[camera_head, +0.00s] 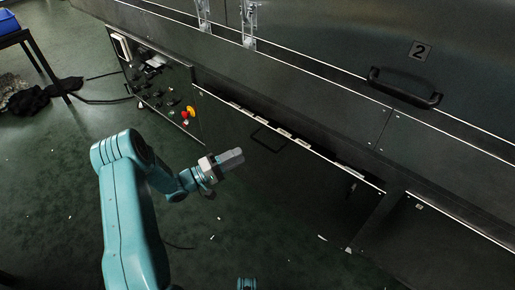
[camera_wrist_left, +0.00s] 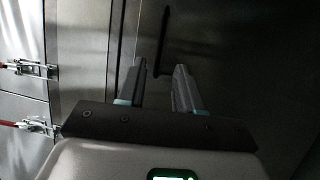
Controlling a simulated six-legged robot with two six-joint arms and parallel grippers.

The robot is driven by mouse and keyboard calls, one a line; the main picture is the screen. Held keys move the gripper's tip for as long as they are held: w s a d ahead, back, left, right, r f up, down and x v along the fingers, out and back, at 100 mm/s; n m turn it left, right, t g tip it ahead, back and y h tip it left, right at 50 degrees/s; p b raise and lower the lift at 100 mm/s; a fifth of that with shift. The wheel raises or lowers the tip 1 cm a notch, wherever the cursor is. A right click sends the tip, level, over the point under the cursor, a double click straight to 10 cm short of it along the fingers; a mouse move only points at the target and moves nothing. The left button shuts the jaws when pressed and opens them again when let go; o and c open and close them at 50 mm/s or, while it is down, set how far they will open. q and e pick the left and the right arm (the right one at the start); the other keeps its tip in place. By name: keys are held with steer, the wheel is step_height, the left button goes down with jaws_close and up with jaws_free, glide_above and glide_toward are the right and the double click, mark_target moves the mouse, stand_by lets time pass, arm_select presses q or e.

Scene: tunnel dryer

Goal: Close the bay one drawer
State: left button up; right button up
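The drawer, a wide dark metal front (camera_head: 300,172), sits low in the machine, right of the control panel. Its bright top edge stands out from the body, and a dark gap with pale pieces shows behind it, so it looks partly open. A thin black bar handle (camera_head: 268,138) is on its front; a dark upright handle (camera_wrist_left: 162,42) shows beyond the fingers in the left wrist view. My left gripper (camera_head: 230,158) is in front of the drawer, left of and below the handle. Its fingers (camera_wrist_left: 158,88) are apart with nothing between them.
A control panel (camera_head: 160,88) with a red and yellow button is left of the drawer. A door marked 2 (camera_head: 421,52) with a thick black handle (camera_head: 405,88) is above right. Metal latches (camera_head: 249,22) are at the top. Green floor (camera_head: 60,190) is open at left.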

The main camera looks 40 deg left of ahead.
arm_select(q)
steer(key=b+x, duration=0.1)
steer(key=x, duration=0.7)
steer(key=shift+b, duration=0.4)
arm_select(e)
steer(key=shift+w+d+f+t, duration=0.15)
steer(key=shift+w+f, duration=0.2)
steer(key=shift+f, duration=0.2)
steer(key=shift+w+d+f+t, duration=0.15)
steer(key=shift+w+f, duration=0.15)
steer(key=shift+f, duration=0.25)
arm_select(q)
steer(key=shift+w+d, duration=0.1)
steer(key=shift+w, duration=0.05)
arm_select(e)
steer(key=shift+a, duration=0.1)
arm_select(q)
jaws_close()
